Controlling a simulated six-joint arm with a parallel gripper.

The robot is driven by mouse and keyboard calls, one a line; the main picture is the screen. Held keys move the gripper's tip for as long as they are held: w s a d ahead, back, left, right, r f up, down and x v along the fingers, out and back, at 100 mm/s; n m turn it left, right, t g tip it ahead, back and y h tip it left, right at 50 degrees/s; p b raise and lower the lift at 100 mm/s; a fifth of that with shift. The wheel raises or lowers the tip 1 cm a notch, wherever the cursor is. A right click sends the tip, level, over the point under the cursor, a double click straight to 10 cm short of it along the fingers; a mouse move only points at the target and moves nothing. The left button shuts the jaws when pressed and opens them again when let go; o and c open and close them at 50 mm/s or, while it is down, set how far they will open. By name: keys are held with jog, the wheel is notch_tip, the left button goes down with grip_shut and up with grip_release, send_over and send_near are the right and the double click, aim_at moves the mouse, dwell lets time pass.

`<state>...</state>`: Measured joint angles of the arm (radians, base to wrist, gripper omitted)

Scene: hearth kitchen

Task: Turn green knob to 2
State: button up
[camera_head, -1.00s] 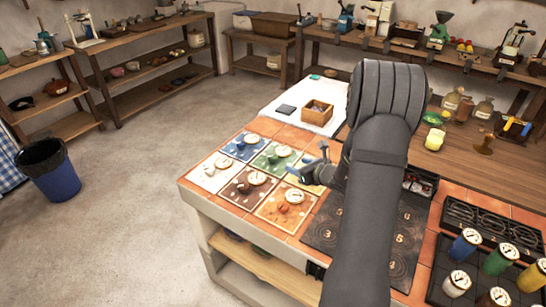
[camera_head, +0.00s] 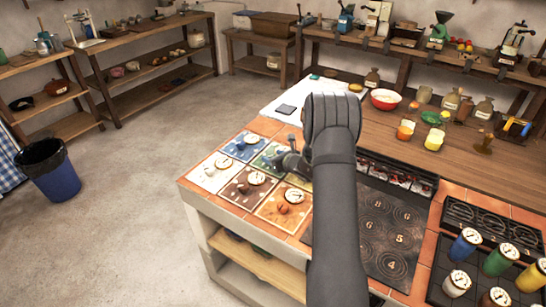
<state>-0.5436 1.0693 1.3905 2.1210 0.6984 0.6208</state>
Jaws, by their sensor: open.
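The green panel (camera_head: 263,160) lies among several coloured dial panels on the tiled counter. Its knob and most of its dial are hidden behind my gripper, so the knob's setting cannot be read. My gripper (camera_head: 281,160) is open and sits over the right part of the green panel. I cannot tell whether it touches the knob or is around it.
Blue (camera_head: 243,146), white (camera_head: 211,172), brown (camera_head: 246,187) and orange (camera_head: 284,206) panels lie close around. My arm covers part of the counter's middle. A dark hob (camera_head: 385,232) and several dial-topped canisters, one green (camera_head: 499,260), are at right.

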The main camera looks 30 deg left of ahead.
jog(key=shift+w+a+f, duration=0.15)
jog(key=shift+a, duration=0.2)
jog(key=c, duration=1)
